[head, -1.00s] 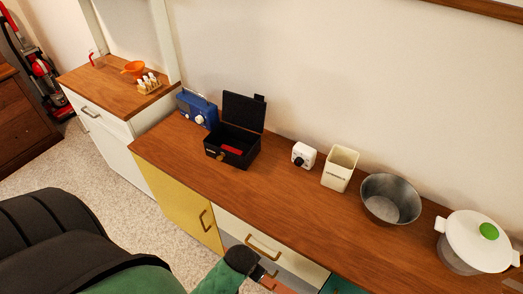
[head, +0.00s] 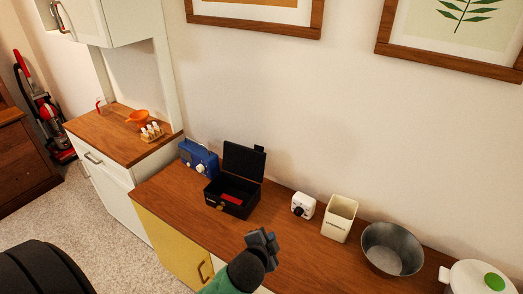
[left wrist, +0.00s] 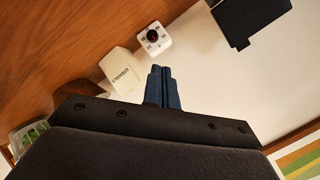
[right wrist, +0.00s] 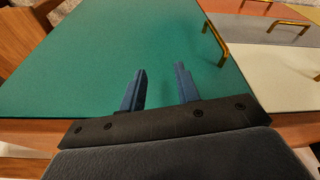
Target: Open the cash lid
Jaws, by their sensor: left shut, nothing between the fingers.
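The black cash box (head: 225,205) stands on the wooden counter beside the blue radio. Its lid (head: 244,160) is raised, leaning back near upright, and a red item (head: 232,198) lies inside. The raised lid also shows in the left wrist view (left wrist: 250,14) at the top right. My left gripper (head: 262,240) is above the counter's front edge, right of the box and apart from it. Its fingers are together and empty in the left wrist view (left wrist: 163,86). My right gripper (right wrist: 160,88) is open and empty, facing a green cabinet front.
A blue radio (head: 198,158) is left of the box. A white timer (head: 303,206), a cream canister (head: 339,218), a metal bowl (head: 391,249) and a white lidded pot (head: 478,278) stand to the right. Green (right wrist: 110,50) and other drawer fronts with brass handles are below.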

